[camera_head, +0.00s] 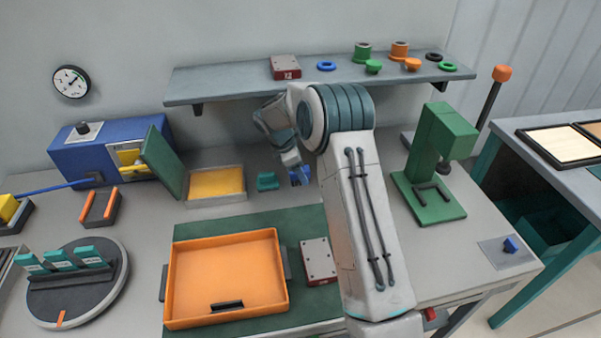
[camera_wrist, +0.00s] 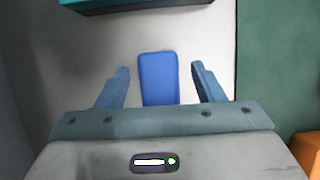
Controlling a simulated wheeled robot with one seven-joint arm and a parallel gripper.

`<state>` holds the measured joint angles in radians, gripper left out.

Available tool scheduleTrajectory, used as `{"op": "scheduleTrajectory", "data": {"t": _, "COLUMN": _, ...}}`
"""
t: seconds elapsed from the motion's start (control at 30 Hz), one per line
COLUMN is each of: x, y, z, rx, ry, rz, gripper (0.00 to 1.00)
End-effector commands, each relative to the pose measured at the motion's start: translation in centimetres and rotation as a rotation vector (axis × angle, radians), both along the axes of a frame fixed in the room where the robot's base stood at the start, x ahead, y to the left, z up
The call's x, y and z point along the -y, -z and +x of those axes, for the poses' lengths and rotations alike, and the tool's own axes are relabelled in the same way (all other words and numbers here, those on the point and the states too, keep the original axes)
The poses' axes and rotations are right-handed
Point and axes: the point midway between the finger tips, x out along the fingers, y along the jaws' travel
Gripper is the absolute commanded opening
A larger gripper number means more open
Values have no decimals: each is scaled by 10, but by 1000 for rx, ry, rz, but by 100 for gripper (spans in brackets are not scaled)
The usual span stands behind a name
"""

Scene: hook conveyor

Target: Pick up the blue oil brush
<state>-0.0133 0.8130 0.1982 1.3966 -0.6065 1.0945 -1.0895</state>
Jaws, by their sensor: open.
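The blue oil brush (camera_wrist: 158,78) shows in the wrist view as a plain blue block on the pale bench top. It lies between the two fingers of my gripper (camera_wrist: 160,70), with a gap on each side. My gripper is open and holds nothing. In the head view, my gripper (camera_head: 294,168) points down at the bench. A blue piece (camera_head: 302,176) shows right at its fingertips and looks like the brush. The brush's lower end is hidden by my gripper's body in the wrist view.
A teal block (camera_head: 267,181) lies just left of my gripper. An orange tray (camera_head: 170,285) and a red-and-grey box (camera_head: 319,262) stand on the green mat (camera_head: 300,218) in front. A shelf (camera_head: 225,88) runs behind. A green press (camera_head: 440,150) stands right.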

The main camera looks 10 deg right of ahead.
Motion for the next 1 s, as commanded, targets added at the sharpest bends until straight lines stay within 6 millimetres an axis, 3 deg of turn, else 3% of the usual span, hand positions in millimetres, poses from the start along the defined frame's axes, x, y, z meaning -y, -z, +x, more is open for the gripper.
{"op": "scheduleTrajectory", "data": {"t": 0.2, "x": 0, "y": 1, "z": 0, "rx": 2, "ry": -1, "rz": 0, "gripper": 59}}
{"op": "scheduleTrajectory", "data": {"t": 0.37, "x": 0, "y": 1, "z": 0, "rx": 1, "ry": 0, "rz": 0, "gripper": 15}}
{"op": "scheduleTrajectory", "data": {"t": 0.4, "x": 0, "y": 1, "z": 0, "rx": 1, "ry": 1, "rz": 0, "gripper": 12}}
{"op": "scheduleTrajectory", "data": {"t": 0.73, "x": 0, "y": -1, "z": 1, "rx": 3, "ry": 0, "rz": 0, "gripper": 13}}
{"op": "scheduleTrajectory", "data": {"t": 0.9, "x": 0, "y": -12, "z": 1, "rx": 5, "ry": 0, "rz": 0, "gripper": 13}}
{"op": "scheduleTrajectory", "data": {"t": 1.0, "x": 0, "y": -11, "z": -10, "rx": 2, "ry": -1, "rz": -1, "gripper": 13}}
